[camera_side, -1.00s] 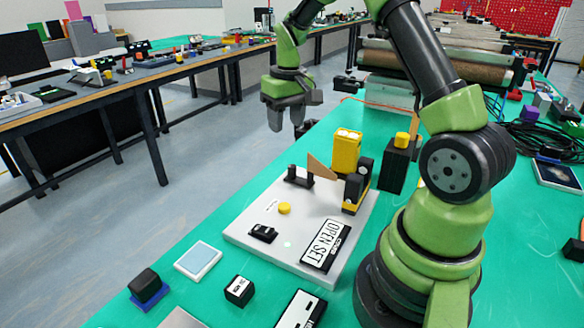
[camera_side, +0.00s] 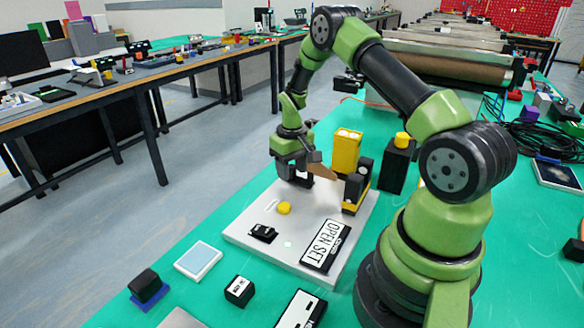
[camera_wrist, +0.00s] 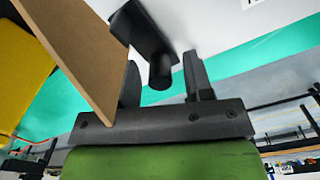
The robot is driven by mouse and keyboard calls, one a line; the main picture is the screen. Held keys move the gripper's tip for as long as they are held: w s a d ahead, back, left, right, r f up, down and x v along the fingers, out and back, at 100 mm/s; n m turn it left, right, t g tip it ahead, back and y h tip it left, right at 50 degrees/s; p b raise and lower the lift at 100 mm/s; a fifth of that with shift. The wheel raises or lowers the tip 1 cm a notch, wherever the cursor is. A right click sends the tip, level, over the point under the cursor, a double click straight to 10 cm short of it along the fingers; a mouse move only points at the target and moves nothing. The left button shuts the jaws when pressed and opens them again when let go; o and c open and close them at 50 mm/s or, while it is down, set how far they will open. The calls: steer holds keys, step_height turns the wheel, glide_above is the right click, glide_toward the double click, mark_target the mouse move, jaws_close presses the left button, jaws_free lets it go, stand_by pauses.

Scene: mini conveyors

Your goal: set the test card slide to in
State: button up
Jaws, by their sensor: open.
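The test card slide has a tan card (camera_side: 321,172), seen edge-on, and a black block with a round peg at its outer end. The black block and peg (camera_wrist: 160,70) show in the wrist view, with the tan card (camera_wrist: 75,50) to their left. My gripper (camera_side: 296,172) is open and low over this outer end, pointing down. In the wrist view my gripper (camera_wrist: 164,72) has its fingers on either side of the peg, with a gap visible on the right. The left finger is partly hidden behind the card. In the side view my fingers cover most of the black block.
A black-and-yellow sensor (camera_side: 357,188) and a yellow box (camera_side: 346,151) stand close to the card.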

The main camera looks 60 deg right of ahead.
mark_target(320, 176)
jaws_close()
steer(key=shift+s, duration=3.8)
jaws_free()
steer(key=shift+w+r, duration=0.1)
step_height(320, 176, up, 10)
steer(key=shift+f, duration=0.2)
steer(key=shift+r, duration=0.1)
